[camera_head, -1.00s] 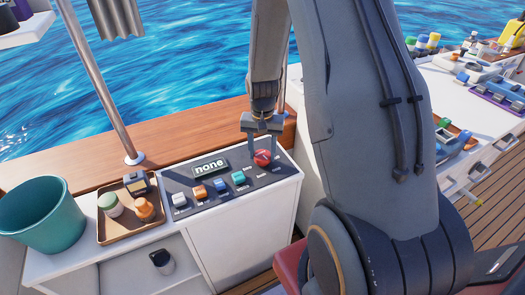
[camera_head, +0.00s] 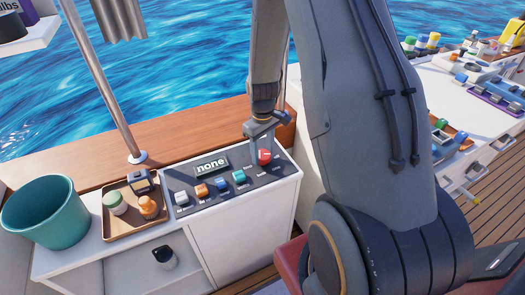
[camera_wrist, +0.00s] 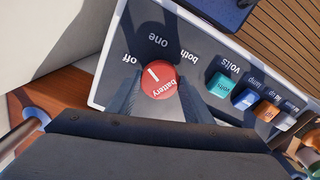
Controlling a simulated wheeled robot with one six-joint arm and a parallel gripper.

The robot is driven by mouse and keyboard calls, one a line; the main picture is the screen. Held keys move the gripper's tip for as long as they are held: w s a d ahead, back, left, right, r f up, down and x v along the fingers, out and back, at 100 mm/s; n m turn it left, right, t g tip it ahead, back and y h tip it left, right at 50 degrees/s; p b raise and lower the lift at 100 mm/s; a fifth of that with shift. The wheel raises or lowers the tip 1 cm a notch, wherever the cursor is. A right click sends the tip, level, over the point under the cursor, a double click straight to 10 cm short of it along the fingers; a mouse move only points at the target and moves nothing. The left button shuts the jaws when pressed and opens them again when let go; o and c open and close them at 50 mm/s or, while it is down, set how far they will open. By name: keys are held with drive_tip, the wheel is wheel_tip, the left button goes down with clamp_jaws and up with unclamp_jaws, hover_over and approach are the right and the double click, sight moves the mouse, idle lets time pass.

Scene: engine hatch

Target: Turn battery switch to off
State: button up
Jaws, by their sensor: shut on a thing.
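The battery switch is a round red knob (camera_head: 265,157) at the right end of the dark panel. In the wrist view the knob (camera_wrist: 166,84) carries the word "battery" and a white pointer mark. The labels "off", "one" and "both" are printed around it. The mark points up and left, close to the direction of "off"; I cannot tell whether it lines up exactly. My gripper (camera_wrist: 157,92) is shut on the knob, with one finger on each side. In the head view my gripper (camera_head: 263,151) comes down from above and its fingers partly overlap each other.
Small switches, among them a teal one (camera_head: 239,177), sit left of the knob. A brown tray (camera_head: 122,233) with small items and a teal bucket (camera_head: 50,235) stand further left. A metal pole (camera_head: 105,85) rises behind the tray.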

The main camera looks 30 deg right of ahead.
sight(262, 154)
drive_tip(key=n, duration=0.5)
drive_tip(key=shift+p, duration=0.35)
idle(0.4)
drive_tip(key=o, duration=1)
drive_tip(key=shift+o, duration=0.2)
drive_tip(key=shift+r+b, duration=0.8)
drive_tip(key=shift+r, duration=3.15)
drive_tip(key=s+a+r+m, duration=0.4)
drive_tip(key=s+a, duration=0.1)
drive_tip(key=s, duration=0.2)
drive_tip(key=s+a+r+m+t, duration=0.1)
drive_tip(key=s+a+r+m, duration=0.3)
drive_tip(key=s, duration=0.4)
drive_tip(key=shift+s+a+r+m, duration=0.35)
drive_tip(key=shift+a+r, duration=0.25)
drive_tip(key=shift+a, duration=0.4)
